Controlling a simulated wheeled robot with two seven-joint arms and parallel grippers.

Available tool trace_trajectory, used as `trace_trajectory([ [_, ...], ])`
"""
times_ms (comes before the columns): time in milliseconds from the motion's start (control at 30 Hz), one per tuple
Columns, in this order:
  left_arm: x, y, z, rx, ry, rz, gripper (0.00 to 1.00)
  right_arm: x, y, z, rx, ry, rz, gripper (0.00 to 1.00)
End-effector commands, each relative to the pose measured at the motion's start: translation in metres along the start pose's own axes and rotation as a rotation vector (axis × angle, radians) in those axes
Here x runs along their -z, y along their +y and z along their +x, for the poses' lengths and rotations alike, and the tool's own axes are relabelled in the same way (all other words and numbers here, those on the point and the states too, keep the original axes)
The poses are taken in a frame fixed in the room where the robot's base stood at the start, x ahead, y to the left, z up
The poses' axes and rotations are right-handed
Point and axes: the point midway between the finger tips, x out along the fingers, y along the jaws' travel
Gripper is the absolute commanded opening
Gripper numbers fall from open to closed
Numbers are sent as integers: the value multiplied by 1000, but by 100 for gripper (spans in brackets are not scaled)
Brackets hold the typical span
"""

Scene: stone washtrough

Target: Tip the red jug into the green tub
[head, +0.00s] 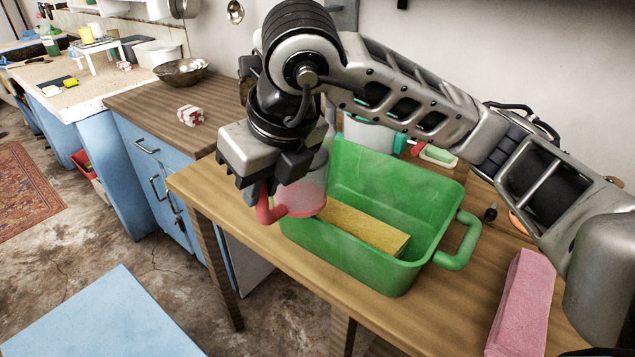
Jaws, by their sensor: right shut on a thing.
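The green tub (420,195) stands on the wooden table, with a handle on its right side. A yellowish block (365,228) lies inside it. The red jug (300,197) has a red handle and lower part and a cloudy, see-through upper part. It is over the left side of the tub and looks close to upright. My right gripper (268,183) is shut on the jug, by its handle side, and hides part of it. Whether the jug touches the tub's rim I cannot tell. My left gripper is not in view.
A pink block (522,300) lies on the table (265,245) to the right of the tub. A white container (370,133) stands behind the tub. A metal bowl (181,72) and a small red-and-white object (190,115) sit on the counter at left.

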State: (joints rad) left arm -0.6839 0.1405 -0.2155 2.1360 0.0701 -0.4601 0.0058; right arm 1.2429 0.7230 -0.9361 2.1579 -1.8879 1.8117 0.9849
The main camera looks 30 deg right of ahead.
Motion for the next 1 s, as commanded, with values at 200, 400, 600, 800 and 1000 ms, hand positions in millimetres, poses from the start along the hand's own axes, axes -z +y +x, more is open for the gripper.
trace_trajectory([
  [200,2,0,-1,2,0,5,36,-7,0,-12,-83,8,47,0],
  [400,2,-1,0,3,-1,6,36,-9,1,-16,-117,13,63,0],
  [600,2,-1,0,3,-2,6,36,-9,1,-16,-117,13,63,0],
  [800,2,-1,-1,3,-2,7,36,-10,0,-19,-144,21,78,0],
  [1000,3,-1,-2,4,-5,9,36,-15,-2,-28,-235,41,115,0],
])
